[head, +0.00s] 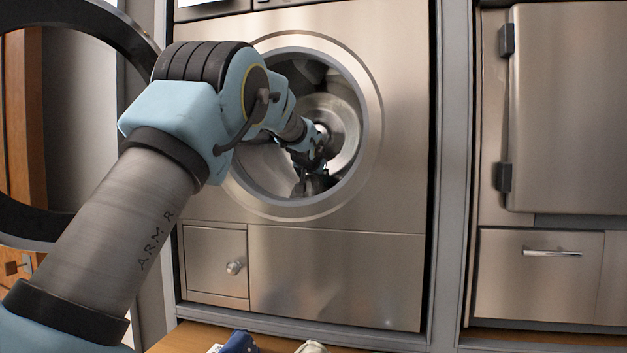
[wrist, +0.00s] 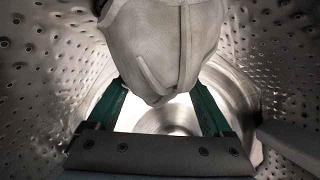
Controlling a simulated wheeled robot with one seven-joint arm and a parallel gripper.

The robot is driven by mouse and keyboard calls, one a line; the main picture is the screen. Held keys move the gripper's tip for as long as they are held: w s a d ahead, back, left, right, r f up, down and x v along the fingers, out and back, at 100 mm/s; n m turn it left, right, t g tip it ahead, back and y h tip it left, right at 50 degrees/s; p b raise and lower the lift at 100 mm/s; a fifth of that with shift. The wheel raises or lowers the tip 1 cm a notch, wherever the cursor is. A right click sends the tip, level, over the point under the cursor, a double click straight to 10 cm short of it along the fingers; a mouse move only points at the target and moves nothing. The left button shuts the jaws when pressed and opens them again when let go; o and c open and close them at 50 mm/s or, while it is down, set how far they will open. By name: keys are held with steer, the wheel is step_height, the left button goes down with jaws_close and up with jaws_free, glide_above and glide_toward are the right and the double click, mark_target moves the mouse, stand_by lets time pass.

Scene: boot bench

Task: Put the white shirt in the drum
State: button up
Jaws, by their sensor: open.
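The drum (head: 345,125) is a round metal washer drum with its door swung open to the left. My arm reaches through the opening, and my gripper (head: 314,182) is inside the drum. In the wrist view, the drum's perforated wall (wrist: 45,75) surrounds the gripper. A pale whitish cloth, seemingly the white shirt (wrist: 165,40), is bunched in front of the fingers at the top of the picture. The two green fingers stand apart on either side of its lower end. I cannot tell whether they touch it. The shirt cannot be made out in the head view.
A blue spotted cloth (head: 238,343) and an off-white cloth (head: 311,347) show at the bottom edge, by the wooden surface (head: 185,340). A steel cabinet (head: 570,110) stands at the right.

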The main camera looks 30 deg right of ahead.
steer(key=b+v, duration=0.3)
steer(key=v, duration=0.9)
steer(key=shift+r, duration=0.1)
